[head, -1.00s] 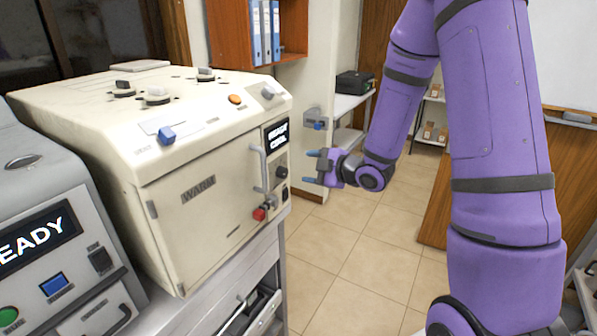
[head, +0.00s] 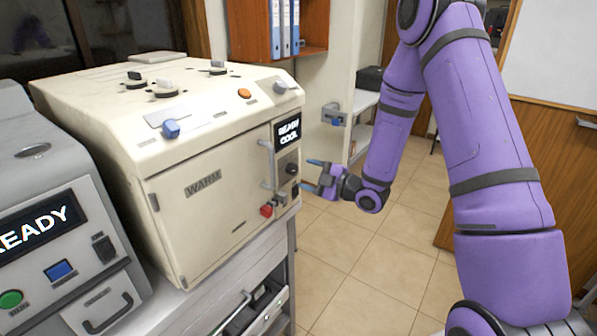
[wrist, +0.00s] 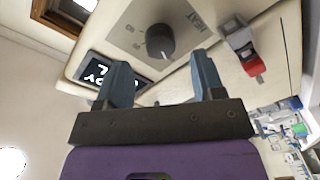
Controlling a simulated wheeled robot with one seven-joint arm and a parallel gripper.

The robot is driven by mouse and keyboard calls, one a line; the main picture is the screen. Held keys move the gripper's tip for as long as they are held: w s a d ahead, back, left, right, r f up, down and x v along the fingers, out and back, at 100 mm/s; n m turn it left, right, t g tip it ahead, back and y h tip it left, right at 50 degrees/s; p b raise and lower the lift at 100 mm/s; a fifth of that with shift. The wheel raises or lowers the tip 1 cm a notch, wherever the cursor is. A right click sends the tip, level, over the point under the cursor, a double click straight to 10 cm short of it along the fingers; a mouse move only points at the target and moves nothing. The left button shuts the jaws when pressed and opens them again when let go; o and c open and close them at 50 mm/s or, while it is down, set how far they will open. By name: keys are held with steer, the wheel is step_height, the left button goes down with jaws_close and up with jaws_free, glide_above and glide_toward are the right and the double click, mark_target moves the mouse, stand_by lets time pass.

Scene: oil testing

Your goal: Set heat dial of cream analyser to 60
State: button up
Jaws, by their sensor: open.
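The cream analyser (head: 205,190) is the large cream-coloured box left of centre in the head view. Its right-hand control strip has a small screen (head: 288,131) reading "READY COOL" and a round dark heat dial (head: 291,169) below it. In the wrist view the dial (wrist: 160,41) shows close up with a pointer line, beside partly readable lettering. My gripper (head: 312,175) is open and empty, just right of the dial and apart from it. In the wrist view its two blue-grey fingers (wrist: 162,68) stand either side of the dial's line. The left finger partly covers the screen.
A red lever (head: 267,210) and a vertical door handle (head: 266,165) stick out near the dial. A grey machine (head: 45,215) reading "READY" stands at the left. A wall-mounted device (head: 333,114) is behind my gripper. Open tiled floor (head: 370,280) lies to the right.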

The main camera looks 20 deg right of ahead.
mark_target(295, 170)
steer(key=shift+x, duration=2)
steer(key=shift+c, duration=0.2)
steer(key=c, duration=0.9)
